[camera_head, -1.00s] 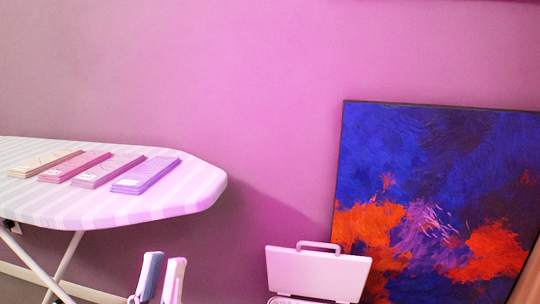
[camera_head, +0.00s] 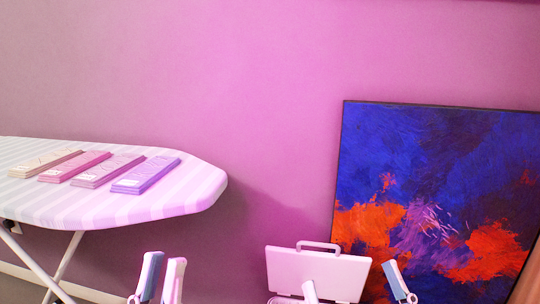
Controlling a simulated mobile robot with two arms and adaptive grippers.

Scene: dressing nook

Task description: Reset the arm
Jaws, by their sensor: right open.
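My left gripper (camera_head: 161,276) is at the bottom edge, to the right of and below the ironing board. Its two fingertips point up and stand a little apart in the picture. I see nothing between them, but how wide they are set is unclear. My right gripper (camera_head: 352,282) is at the bottom edge with its fingers spread wide and nothing held. Its left finger overlaps the white case (camera_head: 288,265), and its right finger shows in front of the painting. The lower parts of both grippers are cut off by the frame.
An ironing board (camera_head: 60,208) on crossed legs stands at the left, bearing several flat stacks, including a purple one (camera_head: 146,174). The white case has a raised lid with a handle. A blue and orange painting (camera_head: 430,150) leans against the pink wall.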

